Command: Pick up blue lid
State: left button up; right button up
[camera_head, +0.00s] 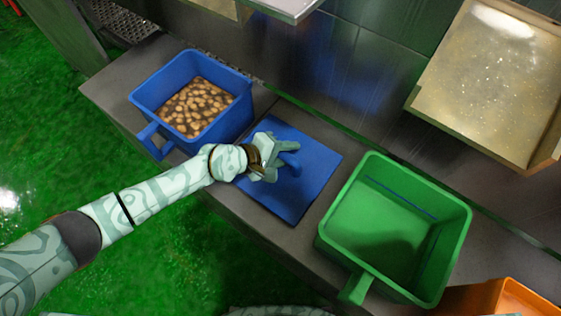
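The blue lid (277,202) is a flat square plate with a raised blue handle (291,164). It lies on the grey ledge between the blue bin and the green bin. My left gripper (284,162) is over the lid at its handle. Its fingers are apart, with the handle showing between and just beyond them. I cannot tell whether they touch it. My arm and gripper hide the lid's left edge. My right gripper is not in view.
A blue bin (234,118) holding brown, potato-like pieces stands left of the lid. An empty green bin (337,222) stands right of it. An orange bin (519,297) is at the lower right. A metal wall and a tilted tray (490,85) are behind. The floor is green.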

pick_arm(q)
grip_shut()
jog(key=shift+r, duration=0.1)
